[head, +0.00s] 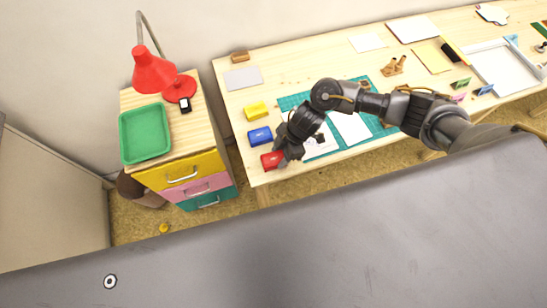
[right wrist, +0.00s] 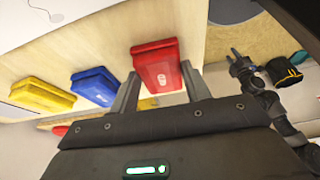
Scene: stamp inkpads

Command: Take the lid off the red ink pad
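The red ink pad (head: 270,161) lies at the front left corner of the table, partly hidden by my right gripper (head: 280,160) in the head view. In the right wrist view the red pad (right wrist: 157,64) is a closed-looking red box with a white mark. My right gripper (right wrist: 159,92) is open, with one finger on each side of the pad's near end. I cannot tell whether the fingers touch it. My left gripper is not in the head view; a dark arm with a small gripper (right wrist: 233,57) shows far off in the right wrist view, too small to judge.
A blue ink pad (head: 260,136) and a yellow ink pad (head: 255,110) stand in a row behind the red one. A green cutting mat (head: 290,101) with papers lies to the right. A drawer cabinet (head: 190,180) with a green tray (head: 145,133) stands left of the table.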

